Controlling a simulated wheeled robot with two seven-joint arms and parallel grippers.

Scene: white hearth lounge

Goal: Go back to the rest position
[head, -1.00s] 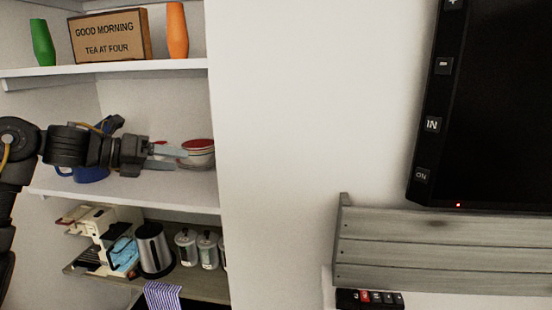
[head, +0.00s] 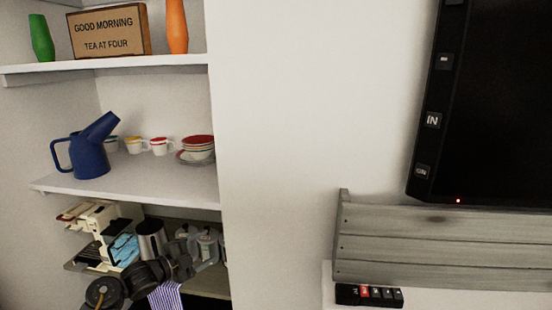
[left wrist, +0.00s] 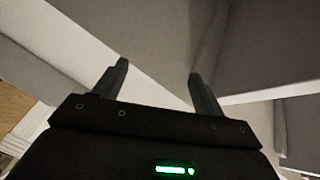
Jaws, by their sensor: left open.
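My left gripper (head: 206,254) is low in the head view, in front of the bottom shelf and its canisters. In the left wrist view its two fingers (left wrist: 158,85) stand apart with nothing between them, below pale shelf surfaces. My left arm comes up from the lower left and hides part of the kettle and the striped towel. My right gripper is in no view.
The middle shelf (head: 130,190) holds a blue watering can (head: 90,158), several cups (head: 160,146) and stacked bowls (head: 198,148). A coffee machine (head: 92,222), kettle (head: 151,240) and striped towel (head: 166,297) are below. A grey wooden ledge (head: 440,245) and dark screen (head: 500,100) are right.

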